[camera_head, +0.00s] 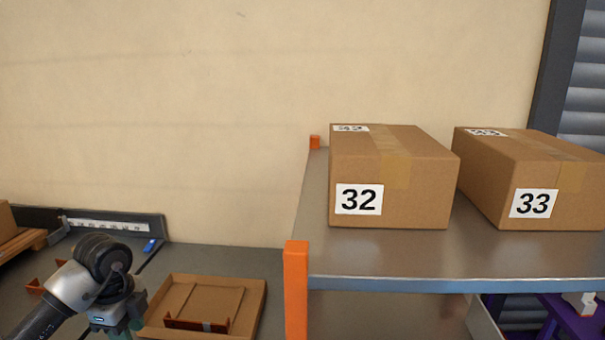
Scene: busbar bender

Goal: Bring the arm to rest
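One of my arms shows at the bottom left in the head view, coming in from the left, so I take it as my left arm. Its wrist is grey with black joints, over the dark worktop (228,256). Its gripper fingers are cut off by the bottom edge, so I cannot tell whether they are open or shut, or hold anything. Just right of the wrist is a shallow open cardboard box (257,297) with a reddish-brown bar (190,325) in it. My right arm and gripper are not in view.
A metal shelf (400,262) with an orange post (296,285) stands to the right. It bears carton 32 (420,200) and carton 33 (570,205). A ruler-like scale (110,226) and a blue object (151,246) lie at the back left. The wall behind is bare.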

